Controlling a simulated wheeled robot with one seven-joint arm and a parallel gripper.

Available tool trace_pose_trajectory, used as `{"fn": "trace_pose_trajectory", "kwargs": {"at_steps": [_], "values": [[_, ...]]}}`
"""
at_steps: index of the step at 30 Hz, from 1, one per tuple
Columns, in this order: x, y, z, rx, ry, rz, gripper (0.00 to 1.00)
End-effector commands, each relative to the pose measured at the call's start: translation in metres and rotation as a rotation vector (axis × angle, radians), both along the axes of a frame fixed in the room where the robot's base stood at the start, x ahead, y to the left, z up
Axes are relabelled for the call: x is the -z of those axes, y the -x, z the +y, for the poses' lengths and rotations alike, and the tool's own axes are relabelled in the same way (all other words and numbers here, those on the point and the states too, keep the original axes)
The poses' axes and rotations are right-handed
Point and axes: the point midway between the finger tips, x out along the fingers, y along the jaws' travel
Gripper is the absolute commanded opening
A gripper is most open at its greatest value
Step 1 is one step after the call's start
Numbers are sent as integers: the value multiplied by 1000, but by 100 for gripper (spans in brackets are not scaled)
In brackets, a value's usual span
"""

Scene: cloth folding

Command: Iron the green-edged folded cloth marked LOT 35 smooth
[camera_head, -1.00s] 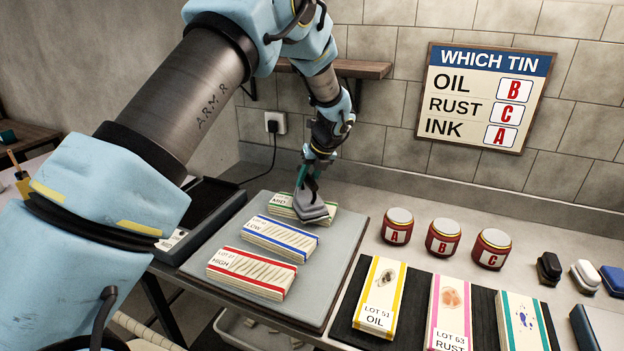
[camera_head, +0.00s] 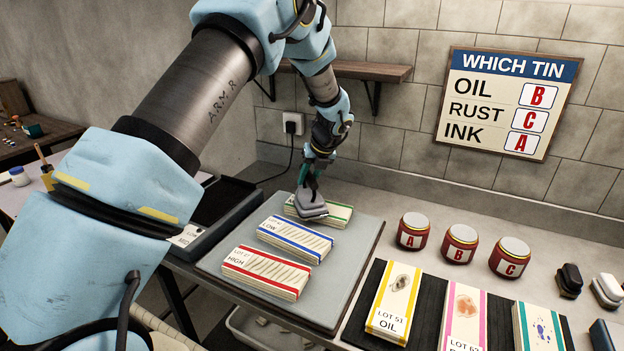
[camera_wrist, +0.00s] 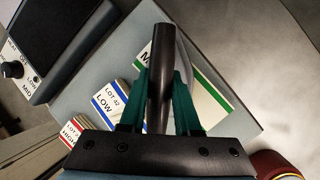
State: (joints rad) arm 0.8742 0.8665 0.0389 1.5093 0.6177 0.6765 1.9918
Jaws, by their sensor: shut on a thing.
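My gripper (camera_head: 311,180) is shut on the dark handle of a grey iron (camera_head: 311,208). The wrist view shows the green fingers of my gripper (camera_wrist: 160,78) on both sides of the black handle (camera_wrist: 160,50). The iron is on the green-edged folded cloth (camera_head: 342,214), over its left and middle part, and appears to touch it. The iron hides most of the cloth's label, so LOT 35 cannot be read. In the wrist view the green-edged cloth (camera_wrist: 215,93) shows right of the fingers, with a letter M at its left end.
A blue-edged cloth (camera_head: 295,239) marked LOW and a red-edged cloth (camera_head: 265,272) marked HIGH lie in front on the grey board (camera_head: 345,262). A dark iron station (camera_head: 222,203) stands left. Tins A (camera_head: 412,232), B (camera_head: 460,243) and C (camera_head: 509,258) stand right.

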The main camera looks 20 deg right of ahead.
Motion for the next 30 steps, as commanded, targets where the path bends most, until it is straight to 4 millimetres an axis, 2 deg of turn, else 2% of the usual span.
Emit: {"fn": "trace_pose_trajectory", "kwargs": {"at_steps": [8,30], "values": [[-5,-1,0,-1,1,-2,0],[-61,-1,-1,0,3,-4,0]]}}
